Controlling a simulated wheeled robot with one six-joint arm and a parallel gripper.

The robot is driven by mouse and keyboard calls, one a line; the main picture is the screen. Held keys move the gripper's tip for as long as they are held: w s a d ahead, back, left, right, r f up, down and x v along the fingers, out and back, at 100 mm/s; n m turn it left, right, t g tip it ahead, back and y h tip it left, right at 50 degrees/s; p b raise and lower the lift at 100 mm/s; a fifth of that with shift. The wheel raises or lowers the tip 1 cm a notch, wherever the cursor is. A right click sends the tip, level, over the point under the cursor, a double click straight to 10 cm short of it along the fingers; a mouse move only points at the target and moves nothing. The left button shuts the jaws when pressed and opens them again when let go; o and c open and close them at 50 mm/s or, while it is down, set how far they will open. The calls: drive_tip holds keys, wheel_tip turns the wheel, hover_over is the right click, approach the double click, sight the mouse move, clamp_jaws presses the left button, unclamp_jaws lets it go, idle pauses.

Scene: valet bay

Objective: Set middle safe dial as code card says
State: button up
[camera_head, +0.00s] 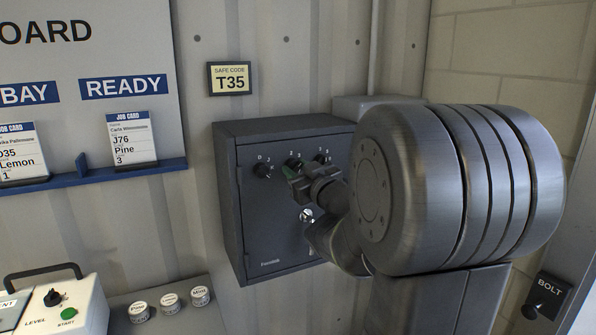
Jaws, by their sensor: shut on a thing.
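The dark grey safe (268,235) is fixed to the wall, with a row of three small black dials near the top of its door. The left dial (262,170) is in clear view with letters around it. The middle dial (295,163) is partly covered by my gripper (293,175), which is shut on it. A "2" shows above the middle dial; its pointer setting cannot be made out. The right dial (322,158) shows just beyond my gripper, with numbers above it. The code card (229,78) on the wall reads "SAFE CODE T35".
A silver knob (307,215) sits lower on the safe door, beside my arm. A board with job cards (132,138) is at left. Several round tins (170,303) stand on a shelf below. A "BOLT" switch (546,296) is at lower right.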

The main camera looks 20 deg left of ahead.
drive_tip(key=o, duration=1)
drive_tip(key=shift+c, duration=0.2)
drive_tip(key=b+v, duration=0.2)
drive_tip(key=v, duration=1.2)
drive_tip(key=shift+w+a+r, duration=0.1)
drive_tip(key=p+x, duration=0.2)
drive_tip(key=x, duration=1.1)
drive_tip(key=shift+w+a, duration=0.25)
drive_tip(key=shift+a, duration=0.05)
